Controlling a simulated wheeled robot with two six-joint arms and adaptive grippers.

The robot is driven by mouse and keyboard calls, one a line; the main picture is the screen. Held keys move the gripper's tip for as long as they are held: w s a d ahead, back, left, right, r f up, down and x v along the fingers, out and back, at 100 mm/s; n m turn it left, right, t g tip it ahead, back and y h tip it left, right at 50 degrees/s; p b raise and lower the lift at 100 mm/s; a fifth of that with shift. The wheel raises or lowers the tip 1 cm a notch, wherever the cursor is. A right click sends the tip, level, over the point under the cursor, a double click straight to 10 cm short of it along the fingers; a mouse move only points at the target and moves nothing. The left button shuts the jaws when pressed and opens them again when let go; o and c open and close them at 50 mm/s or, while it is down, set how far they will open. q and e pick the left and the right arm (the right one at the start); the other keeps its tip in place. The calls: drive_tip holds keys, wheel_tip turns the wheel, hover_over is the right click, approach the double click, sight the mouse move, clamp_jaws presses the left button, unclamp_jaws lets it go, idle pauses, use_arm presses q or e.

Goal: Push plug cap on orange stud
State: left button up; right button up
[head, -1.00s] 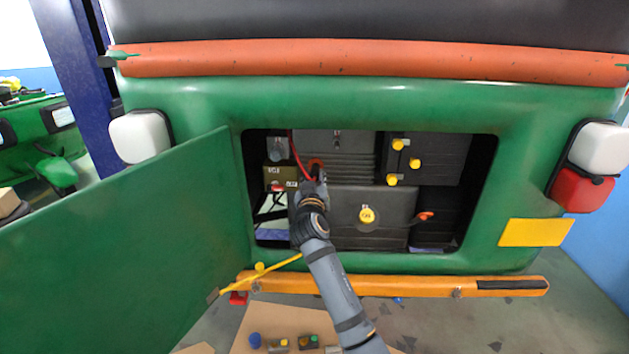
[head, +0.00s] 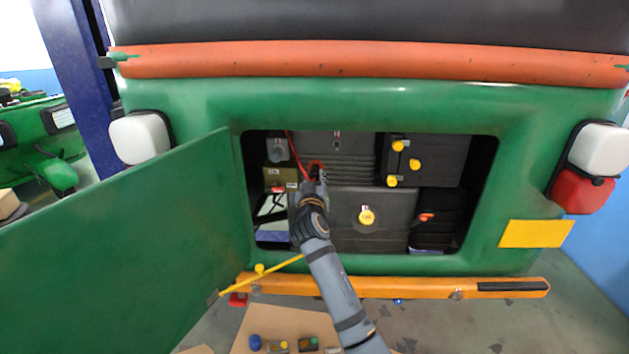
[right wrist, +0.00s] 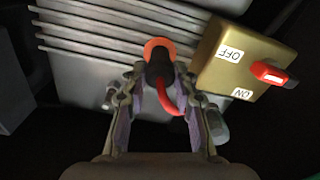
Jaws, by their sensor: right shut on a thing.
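The orange stud shows as an orange ring around the dark plug cap in the right wrist view (right wrist: 158,44). In the head view the orange (head: 316,163) shows just above my gripper, on the upper grey battery box. The plug cap (right wrist: 160,68) is dark, with a red cable curving from it. My right gripper (right wrist: 161,88) is shut on the cap, one finger on each side; it also shows in the head view (head: 315,180). The cap lines up with the orange, its front end overlapping it. Whether it is fully seated is hidden. My left gripper is out of view.
A brass switch box (right wrist: 238,62) with a red lever and ON/OFF labels stands close beside the gripper. The green bay door (head: 130,240) hangs open at the left. A lower box with a yellow cap (head: 366,217) and a black box with yellow caps (head: 415,163) fill the bay.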

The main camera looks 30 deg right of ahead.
drive_tip(key=o, duration=1.1)
drive_tip(key=shift+c, duration=0.4)
drive_tip(key=shift+s+a, duration=0.1)
drive_tip(key=v, duration=0.7)
drive_tip(key=shift+s+a, duration=0.2)
drive_tip(key=shift+s, duration=0.1)
